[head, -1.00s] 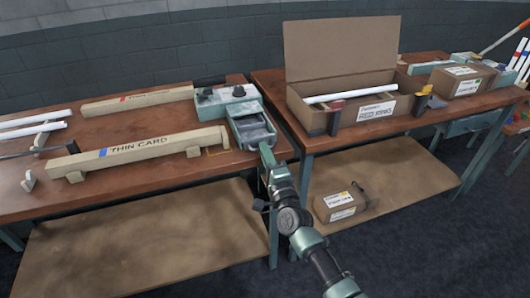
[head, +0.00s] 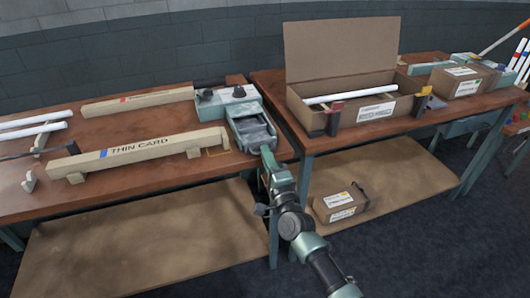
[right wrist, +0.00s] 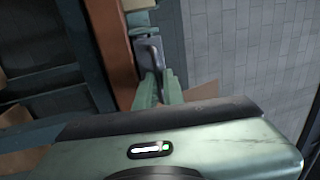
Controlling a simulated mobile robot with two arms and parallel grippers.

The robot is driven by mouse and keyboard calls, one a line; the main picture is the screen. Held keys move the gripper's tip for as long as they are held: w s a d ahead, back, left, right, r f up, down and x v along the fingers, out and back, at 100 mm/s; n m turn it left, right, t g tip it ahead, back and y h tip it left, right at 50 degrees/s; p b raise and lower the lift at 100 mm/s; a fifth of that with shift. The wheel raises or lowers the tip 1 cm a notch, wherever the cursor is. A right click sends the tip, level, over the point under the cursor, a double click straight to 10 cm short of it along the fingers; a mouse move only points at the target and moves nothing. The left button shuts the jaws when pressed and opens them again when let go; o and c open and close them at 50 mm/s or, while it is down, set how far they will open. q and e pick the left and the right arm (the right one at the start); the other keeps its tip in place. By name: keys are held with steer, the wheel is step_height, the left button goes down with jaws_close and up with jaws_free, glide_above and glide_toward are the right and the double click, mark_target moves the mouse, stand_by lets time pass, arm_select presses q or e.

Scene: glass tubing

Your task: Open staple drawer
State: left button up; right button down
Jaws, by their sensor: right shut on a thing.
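The stapling machine (head: 214,97), pale green and grey with black knobs, sits at the right end of the left workbench. Its staple drawer (head: 236,134), a green-rimmed tray with grey contents, stands pulled out toward the front. My right gripper (head: 267,153) is at the drawer's front edge. In the right wrist view the two green fingers of my right gripper (right wrist: 155,88) are shut at the drawer's front; the handle between them is mostly hidden. The drawer interior shows as a grey strip beyond the fingers. My left gripper is not seen.
White tubes (head: 35,131) lie at far left. An open cardboard box (head: 340,60) stands on the right workbench. A gap separates the benches; my right arm reaches up before it.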

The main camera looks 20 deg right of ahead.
steer(key=s+p, duration=0.2)
steer(key=s, duration=0.6)
steer(key=shift+s+d+f, duration=0.1)
steer(key=c, duration=1.8)
jaws_free()
steer(key=s+f+b, duration=0.1)
steer(key=s, duration=0.6)
steer(key=shift+s+d+f, duration=0.15)
steer(key=shift+s+f, duration=0.1)
steer(key=shift+s, duration=0.1)
